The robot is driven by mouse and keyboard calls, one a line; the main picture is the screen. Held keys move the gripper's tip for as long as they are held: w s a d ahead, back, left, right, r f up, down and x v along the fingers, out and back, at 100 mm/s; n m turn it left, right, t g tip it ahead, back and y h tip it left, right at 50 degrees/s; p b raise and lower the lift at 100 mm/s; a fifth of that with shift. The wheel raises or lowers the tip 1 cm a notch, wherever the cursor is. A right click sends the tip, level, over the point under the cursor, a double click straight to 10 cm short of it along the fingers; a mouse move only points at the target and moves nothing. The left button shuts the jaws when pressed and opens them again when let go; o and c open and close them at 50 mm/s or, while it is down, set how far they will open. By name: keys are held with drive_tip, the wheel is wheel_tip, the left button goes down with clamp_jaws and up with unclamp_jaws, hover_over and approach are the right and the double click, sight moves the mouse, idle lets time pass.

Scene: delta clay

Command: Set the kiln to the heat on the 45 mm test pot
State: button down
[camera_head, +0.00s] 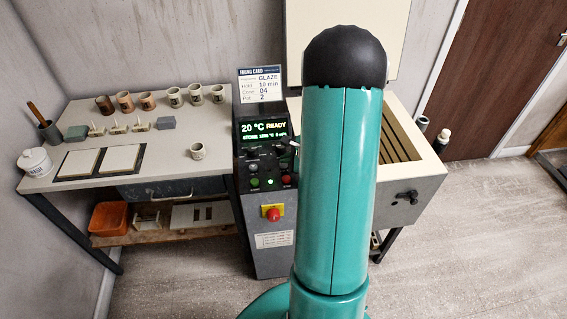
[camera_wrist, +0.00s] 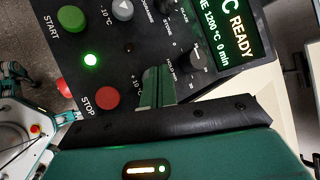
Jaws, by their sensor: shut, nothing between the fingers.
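The kiln's control panel (camera_head: 265,165) stands in the middle of the head view. Its display (camera_head: 264,131) reads 20 °C READY, with STONE 1200 °C and 0 min below; it also shows in the wrist view (camera_wrist: 226,35). My gripper (camera_wrist: 155,85) is shut and empty over the panel, by the +10 °C label. I cannot tell whether it touches. The grey -10 °C button (camera_wrist: 122,9), START button (camera_wrist: 71,18) and STOP button (camera_wrist: 108,98) are near it. Several test pots (camera_head: 175,97) stand on the bench; one pot (camera_head: 197,151) stands apart. Their marks are too small to read.
The firing card (camera_head: 260,86) reads GLAZE, hold 10 min, cone 04, pot 2. The kiln chest (camera_head: 425,165) stands open at right, partly behind my arm. A red switch (camera_head: 272,214) sits low on the panel's front. The bench (camera_head: 215,171) is at left.

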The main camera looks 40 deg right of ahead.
sight(286, 165)
drive_tip(key=shift+f, duration=0.2)
idle(0.5)
drive_tip(key=shift+r, duration=0.9)
drive_tip(key=shift+r, duration=2.5)
